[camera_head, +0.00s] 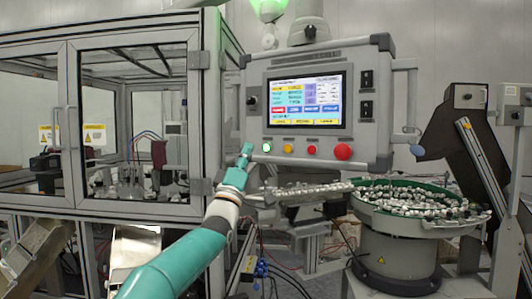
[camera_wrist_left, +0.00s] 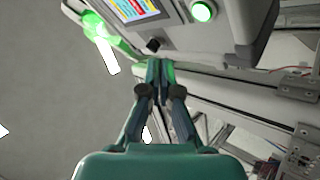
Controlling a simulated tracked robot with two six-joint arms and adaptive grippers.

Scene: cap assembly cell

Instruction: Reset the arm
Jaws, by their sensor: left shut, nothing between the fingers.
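My left arm, teal and white, reaches up from the bottom of the head view. Its gripper (camera_head: 246,149) is at the lower left of the grey control panel (camera_head: 385,92), just left of a lit white-green round button (camera_head: 267,147). In the left wrist view the gripper (camera_wrist_left: 160,66) has its two fingers together with nothing between them. There the fingertips point toward the panel's lower edge, and the lit green button (camera_wrist_left: 202,11) shows up and to the right of them. I cannot tell whether the fingertips touch the panel. My right gripper is in neither view.
A glazed machine enclosure (camera_head: 196,105) stands at left. A bowl feeder (camera_head: 392,229) full of small caps stands at right, with a feed track (camera_head: 300,190) running left from it.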

